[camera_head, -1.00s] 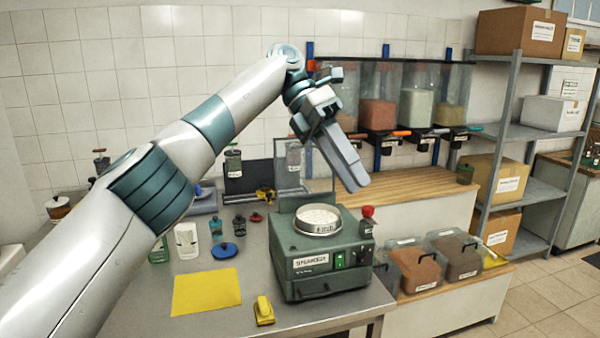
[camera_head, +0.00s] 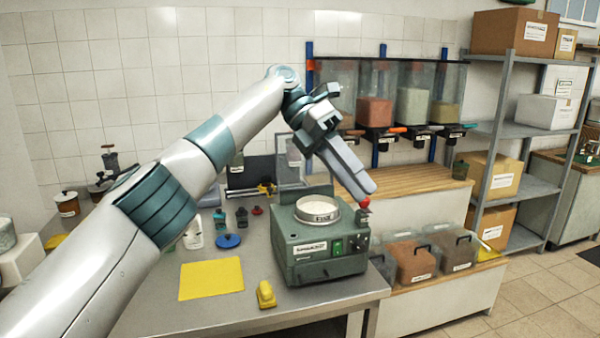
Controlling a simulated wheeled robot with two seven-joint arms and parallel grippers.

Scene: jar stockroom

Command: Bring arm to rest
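My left arm (camera_head: 155,205) reaches in from the lower left, bends at the top, and points down to the right. My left gripper (camera_head: 362,184) hangs over the back right of the green machine (camera_head: 322,262), its fingertips near the red-topped item (camera_head: 362,208) in the picture. I cannot tell whether they touch. The fingers overlap in this view, so any gap between them is hidden. No held object shows. My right gripper is not in view.
A round sieve (camera_head: 317,212) sits on the machine. A yellow mat (camera_head: 211,279) and a yellow tool (camera_head: 265,294) lie on the grey table (camera_head: 185,315). Hoppers (camera_head: 375,103) hang behind. Clear bins (camera_head: 413,262) and metal shelves (camera_head: 520,130) stand at right.

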